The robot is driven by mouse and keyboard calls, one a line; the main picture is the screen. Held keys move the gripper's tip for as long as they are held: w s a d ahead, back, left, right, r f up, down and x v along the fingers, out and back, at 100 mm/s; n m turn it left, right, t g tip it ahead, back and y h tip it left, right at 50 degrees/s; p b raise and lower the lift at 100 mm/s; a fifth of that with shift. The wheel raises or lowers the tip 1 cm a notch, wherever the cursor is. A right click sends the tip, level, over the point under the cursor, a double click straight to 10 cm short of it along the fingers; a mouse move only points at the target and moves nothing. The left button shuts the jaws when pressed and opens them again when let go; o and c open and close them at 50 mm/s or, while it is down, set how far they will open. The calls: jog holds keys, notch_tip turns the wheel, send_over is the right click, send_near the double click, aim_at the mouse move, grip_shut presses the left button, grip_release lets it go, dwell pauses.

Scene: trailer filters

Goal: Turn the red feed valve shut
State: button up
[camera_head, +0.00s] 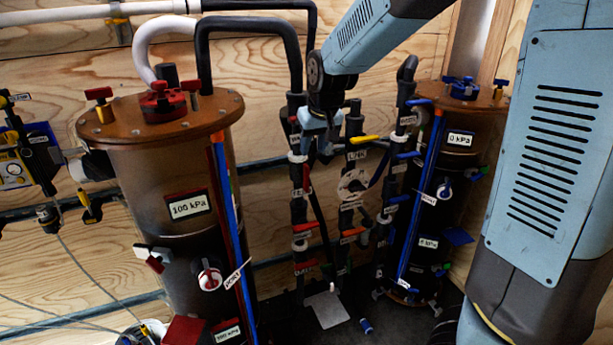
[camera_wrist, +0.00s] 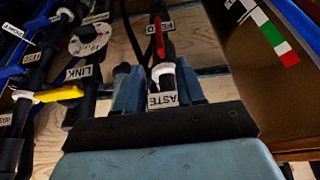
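The red feed valve handle (camera_wrist: 159,38) stands on a dark pipe beside the FEED label (camera_wrist: 161,27) in the wrist view, just beyond my fingertips. It lies roughly along the pipe. My gripper (camera_wrist: 158,85) is open, with a finger on each side of a white-ringed pipe section and the WASTE label (camera_wrist: 163,99). I see no red handle between the fingers. In the head view my gripper (camera_head: 318,145) reaches down at the central pipes. A dark red handle (camera_head: 306,178) shows just below it; I cannot tell surely whether it is the feed valve.
A yellow handle (camera_wrist: 58,94) and a LINK label (camera_wrist: 79,72) are on the neighbouring pipe. A large tank (camera_head: 168,230) marked 100 kPa stands left and another tank (camera_head: 462,170) marked 0 kPa right. Pipes, hoses and other valves crowd the space between them.

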aim_at(308, 169)
jog(key=x, duration=1.2)
jog(key=shift+w+f, duration=0.15)
jog(key=shift+f, duration=0.15)
jog(key=shift+c, duration=0.2)
grip_shut()
